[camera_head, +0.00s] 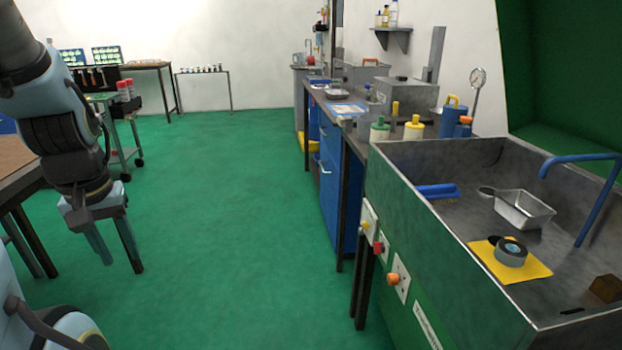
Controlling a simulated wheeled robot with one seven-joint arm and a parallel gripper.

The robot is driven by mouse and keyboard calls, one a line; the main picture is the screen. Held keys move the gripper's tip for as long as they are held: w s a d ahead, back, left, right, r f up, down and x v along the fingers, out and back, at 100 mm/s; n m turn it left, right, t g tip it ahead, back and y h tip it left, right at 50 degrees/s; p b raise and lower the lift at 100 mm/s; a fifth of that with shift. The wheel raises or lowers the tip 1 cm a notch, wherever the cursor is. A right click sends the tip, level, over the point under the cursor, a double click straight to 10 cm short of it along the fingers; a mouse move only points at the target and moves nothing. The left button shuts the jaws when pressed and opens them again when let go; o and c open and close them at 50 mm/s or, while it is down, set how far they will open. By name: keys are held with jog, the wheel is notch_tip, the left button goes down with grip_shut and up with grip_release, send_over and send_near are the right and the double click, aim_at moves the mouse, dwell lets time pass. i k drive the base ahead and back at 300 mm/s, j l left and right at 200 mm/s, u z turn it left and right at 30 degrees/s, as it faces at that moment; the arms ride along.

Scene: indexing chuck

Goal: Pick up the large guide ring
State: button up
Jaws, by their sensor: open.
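A thick grey ring with a dark hub (510,253) sits on a yellow square mat (520,273) inside the metal basin at the right; it may be the large guide ring, but I cannot tell for certain. My gripper (116,250) hangs at the left over the green floor, pointing down. Its two fingers are apart with nothing between them. It is far from the basin and touches nothing I can see.
The grey basin (412,182) has raised walls and a blue bent pipe (583,200). A metal tray (524,209) and a blue brush (437,191) lie inside it. A blue-drawer bench (329,187) stands beyond. The green floor (235,200) between is clear.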

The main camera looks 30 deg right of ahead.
aim_at(511, 253)
jog(key=i+l+z, duration=0.25)
jog(key=z, duration=0.15)
jog(key=i+l+z, duration=0.2)
jog(key=i+z, duration=0.55)
jog(key=k+l+u, duration=0.1)
jog(key=k+u, duration=0.2)
jog(key=i+z, duration=0.35)
jog(key=k, duration=0.1)
